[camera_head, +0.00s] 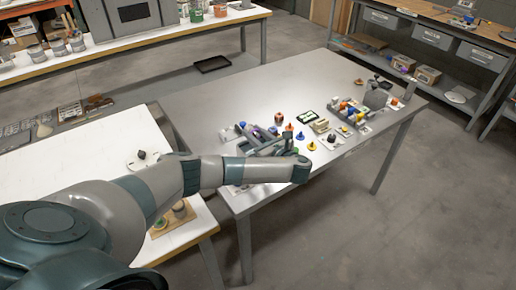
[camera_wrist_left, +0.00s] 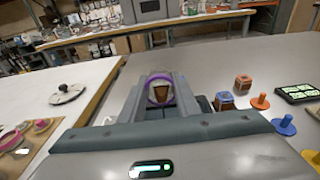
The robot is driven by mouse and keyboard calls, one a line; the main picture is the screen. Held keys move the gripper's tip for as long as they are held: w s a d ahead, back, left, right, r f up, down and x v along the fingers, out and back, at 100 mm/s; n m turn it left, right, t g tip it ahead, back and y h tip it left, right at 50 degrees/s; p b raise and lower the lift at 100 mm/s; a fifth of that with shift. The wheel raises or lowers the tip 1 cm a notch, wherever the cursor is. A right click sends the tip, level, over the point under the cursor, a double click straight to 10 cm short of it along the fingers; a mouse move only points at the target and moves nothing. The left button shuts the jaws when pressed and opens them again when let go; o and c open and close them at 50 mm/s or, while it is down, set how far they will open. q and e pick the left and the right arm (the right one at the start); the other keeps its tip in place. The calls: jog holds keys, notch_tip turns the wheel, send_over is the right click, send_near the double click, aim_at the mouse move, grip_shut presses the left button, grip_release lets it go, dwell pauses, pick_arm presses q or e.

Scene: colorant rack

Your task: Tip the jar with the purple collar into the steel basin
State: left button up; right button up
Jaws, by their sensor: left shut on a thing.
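The jar with the purple collar (camera_wrist_left: 160,90) is between the fingers of my left gripper (camera_wrist_left: 163,92). It is clear-sided, with something brown inside. The purple ring shows as an oval around it, and I cannot tell how far it is tilted. I cannot make out the steel basin in either view. My right gripper is not in view.
On the grey table (camera_head: 215,99), an orange peg piece (camera_head: 289,128), a yellow one (camera_head: 312,146) and a dark green-marked tray (camera_head: 307,117) lie right of the gripper. A rack with coloured pieces (camera_head: 347,112) stands further right. The table's back left is clear.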

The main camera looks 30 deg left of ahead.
pick_arm(q)
jog(key=shift+d+y, duration=0.1)
jog(key=shift+y, duration=0.4)
dwell(0.3)
jog(key=shift+r+t+y, duration=0.3)
jog(key=shift+r+t, duration=0.05)
jog(key=shift+t, duration=0.05)
jog(key=shift+f, duration=0.1)
jog(key=shift+a+f+g+h, duration=0.2)
jog(key=shift+g+h, duration=0.3)
jog(key=shift+h, duration=0.6)
jog(key=shift+w+a+f+h+b, duration=0.25)
jog(key=shift+a+h+b, duration=0.15)
jog(key=shift+h+b, duration=0.1)
jog(key=shift+a+g+h, duration=0.15)
jog(key=shift+g+h, duration=0.15)
